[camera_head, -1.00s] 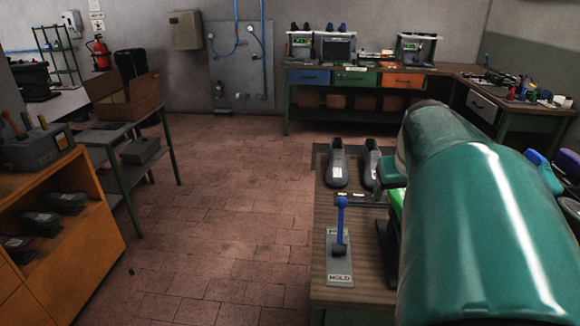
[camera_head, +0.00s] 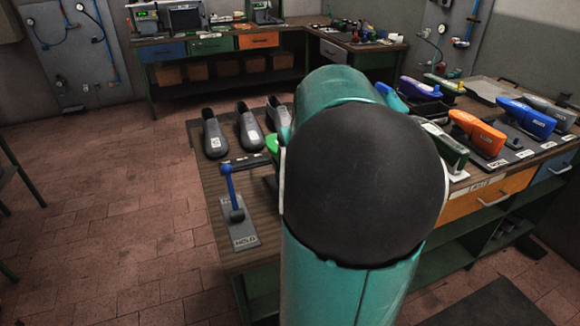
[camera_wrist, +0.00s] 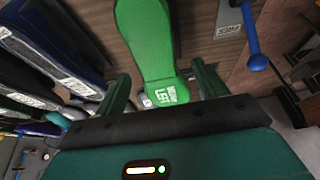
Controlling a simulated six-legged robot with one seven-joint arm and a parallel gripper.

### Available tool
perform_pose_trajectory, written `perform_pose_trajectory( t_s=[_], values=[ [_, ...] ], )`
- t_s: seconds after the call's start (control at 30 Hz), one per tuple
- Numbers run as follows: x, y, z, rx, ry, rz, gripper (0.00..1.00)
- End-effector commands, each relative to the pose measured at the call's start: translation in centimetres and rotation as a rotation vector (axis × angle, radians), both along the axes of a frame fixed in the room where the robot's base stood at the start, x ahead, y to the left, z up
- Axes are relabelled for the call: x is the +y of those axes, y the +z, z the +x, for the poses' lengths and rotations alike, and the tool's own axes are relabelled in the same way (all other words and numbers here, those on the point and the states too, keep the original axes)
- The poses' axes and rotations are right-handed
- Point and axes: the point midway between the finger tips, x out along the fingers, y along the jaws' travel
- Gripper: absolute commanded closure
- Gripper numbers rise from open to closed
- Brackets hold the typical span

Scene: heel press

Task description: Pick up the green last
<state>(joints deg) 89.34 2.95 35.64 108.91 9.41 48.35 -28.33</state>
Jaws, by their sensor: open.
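The bright green last (camera_wrist: 147,35) fills the top middle of the wrist view, with a white printed label on its near end. My gripper (camera_wrist: 163,88) is open, one dark green finger on each side of that labelled end. I see no finger clearly touching the last. In the head view my teal arm and its dark round joint cover most of the work spot. Only a small bright green patch (camera_head: 272,143), probably this last, shows at the arm's left edge; my gripper is hidden there.
A blue-handled lever (camera_head: 229,190) on a plate marked HOLD stands on the bench left of my arm. Several grey lasts (camera_head: 214,135) stand behind it. Orange (camera_head: 474,128), blue (camera_head: 527,117) and other coloured lasts line the bench on the right. Open floor lies left.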

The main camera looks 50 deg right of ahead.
Motion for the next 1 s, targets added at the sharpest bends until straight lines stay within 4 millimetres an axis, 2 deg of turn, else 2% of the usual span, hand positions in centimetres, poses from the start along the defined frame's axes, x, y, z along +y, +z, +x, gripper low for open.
perform_pose_trajectory(
  t_s=[0.23,0.5,0.77,0.8,1.0],
  values=[
    [-0.4,-2.0,0.7,0.0,0.0,0.002,0.28],
    [-1.2,-5.3,2.1,-0.002,0.001,0.001,0.28],
    [-1.3,-5.7,2.2,-0.001,0.001,-0.002,0.28],
    [-1.3,-5.7,2.2,-0.001,0.001,-0.002,0.3],
    [-1.3,-5.7,2.2,-0.001,0.001,-0.002,0.69]
  ],
)
